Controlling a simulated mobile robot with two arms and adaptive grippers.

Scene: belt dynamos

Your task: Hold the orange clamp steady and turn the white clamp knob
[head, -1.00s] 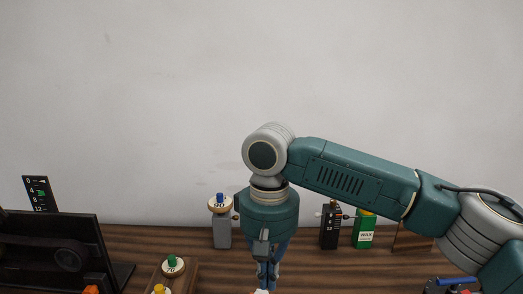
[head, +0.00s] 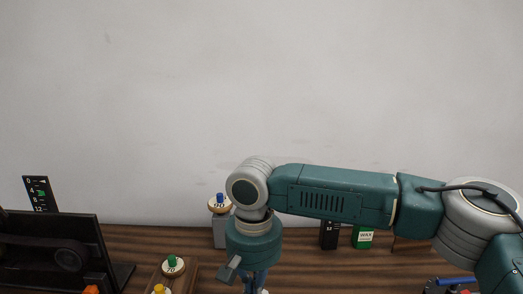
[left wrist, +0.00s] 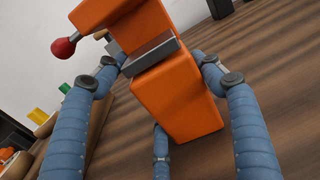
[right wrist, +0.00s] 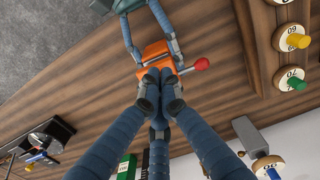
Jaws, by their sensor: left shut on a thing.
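The orange clamp (left wrist: 175,95) has a grey bar across it and a red ball on a short lever (left wrist: 65,47). My left gripper (left wrist: 163,72) is shut around it, with blue fingers on both sides. In the right wrist view the orange clamp (right wrist: 158,52) shows just beyond my right gripper (right wrist: 160,88). The right fingertips are drawn tightly together in front of the clamp. The white clamp knob cannot be made out; the right fingers may hide it. In the head view my right gripper (head: 252,282) points down at the bottom edge.
Numbered discs with a green peg (head: 172,266), a yellow peg (head: 159,289) and a blue peg (head: 220,203) stand nearby. A green wax box (head: 364,238) and a black gauge box (head: 328,235) stand at the back. A dark panel (head: 50,250) is at left.

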